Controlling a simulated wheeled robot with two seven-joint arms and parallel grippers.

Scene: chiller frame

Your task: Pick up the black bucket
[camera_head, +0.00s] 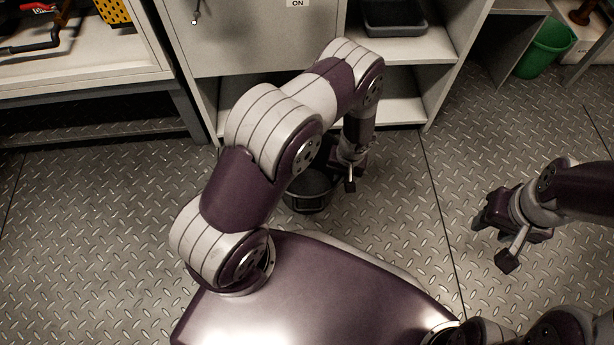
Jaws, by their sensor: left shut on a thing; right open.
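The black bucket (310,190) is in the middle of the head view, in front of the open white shelf unit. My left arm hides much of it. My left gripper (348,180) is at the bucket's right side and is shut on it, though the exact contact is hard to see. I cannot tell whether the bucket touches the floor. My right gripper (490,243) is at the right, above the bare floor, open and empty, well apart from the bucket.
The white shelf unit (430,75) stands close behind the bucket, with a grey tray (395,18) on its upper shelf. A workbench (90,75) is at the left. A green bin (545,48) stands at the back right. The metal floor (90,215) is clear at left and right.

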